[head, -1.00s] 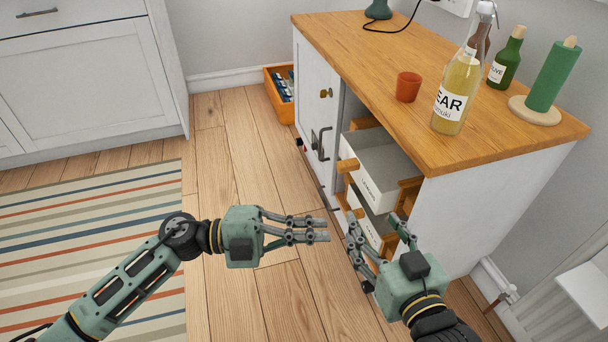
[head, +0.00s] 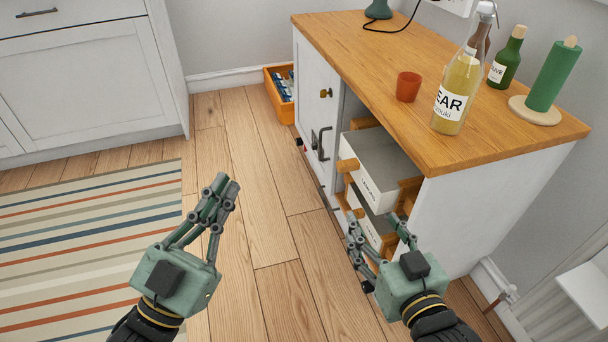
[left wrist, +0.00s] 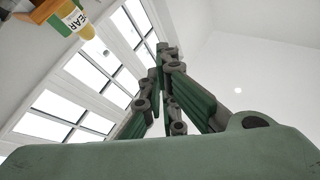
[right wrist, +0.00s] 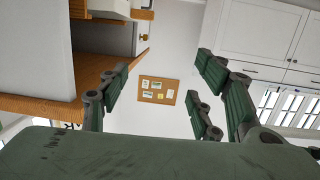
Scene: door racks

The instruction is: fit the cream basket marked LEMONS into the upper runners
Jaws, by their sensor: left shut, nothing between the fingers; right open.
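A cream basket (head: 385,155) sits in the upper opening of the white cabinet, between wooden runners (head: 347,165), with its front sticking out. Its front label is too small to read for certain. A second pale labelled basket (head: 371,219) sits below it, partly hidden by the right gripper. My right gripper (head: 380,226) is open in front of the lower basket, below the upper one; its fingers also show spread in the right wrist view (right wrist: 160,88). My left gripper (head: 222,187) is shut and empty over the floor, well left of the cabinet.
The wooden top holds an orange cup (head: 408,87), a labelled bottle (head: 456,95), a green bottle (head: 506,58) and a green roll on a stand (head: 552,76). The cabinet door (head: 318,110) is left of the baskets. An orange crate (head: 281,95) stands behind. Floor between rug (head: 90,240) and cabinet is clear.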

